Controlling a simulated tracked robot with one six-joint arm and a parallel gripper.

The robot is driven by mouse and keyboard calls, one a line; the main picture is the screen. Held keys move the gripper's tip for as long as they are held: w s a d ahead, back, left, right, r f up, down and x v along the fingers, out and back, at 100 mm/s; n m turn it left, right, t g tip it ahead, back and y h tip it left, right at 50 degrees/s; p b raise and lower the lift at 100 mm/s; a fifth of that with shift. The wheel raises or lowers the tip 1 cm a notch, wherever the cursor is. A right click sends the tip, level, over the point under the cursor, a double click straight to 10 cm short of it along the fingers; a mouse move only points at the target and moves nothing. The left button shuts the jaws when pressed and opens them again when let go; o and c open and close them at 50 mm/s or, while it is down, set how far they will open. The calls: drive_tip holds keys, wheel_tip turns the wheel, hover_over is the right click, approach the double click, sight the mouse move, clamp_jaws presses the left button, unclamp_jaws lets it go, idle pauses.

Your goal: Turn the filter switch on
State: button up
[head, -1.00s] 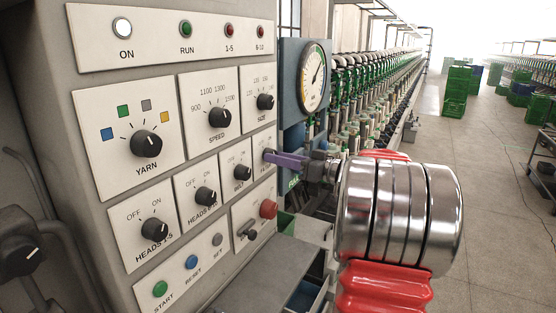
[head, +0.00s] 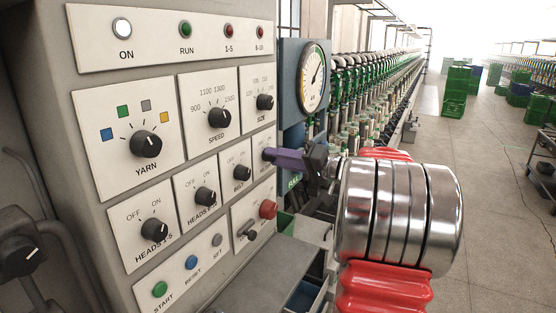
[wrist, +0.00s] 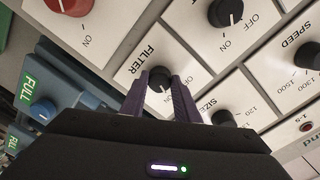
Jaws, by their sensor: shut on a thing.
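The filter switch is a small black knob (wrist: 158,82) on a white plate marked FILTER, seen in the wrist view. The purple fingers of my gripper (wrist: 161,84) stand on either side of it and are shut on it.
The belt knob (head: 235,172) and size knob (head: 265,102) sit close by. A pressure gauge (head: 313,77) stands behind my gripper. A grey ledge (head: 236,281) juts out under the panel.

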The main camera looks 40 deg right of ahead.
drive_tip(key=shift+d+m, duration=0.1)
drive_tip(key=shift+m, duration=1)
drive_tip(key=o, duration=1)
drive_tip(key=shift+o, duration=0.2)
drive_tip(key=v, duration=1.3)
drive_tip(key=shift+s+d, duration=0.15)
drive_tip(key=shift+s, duration=0.15)
drive_tip(key=shift+m, duration=0.3)
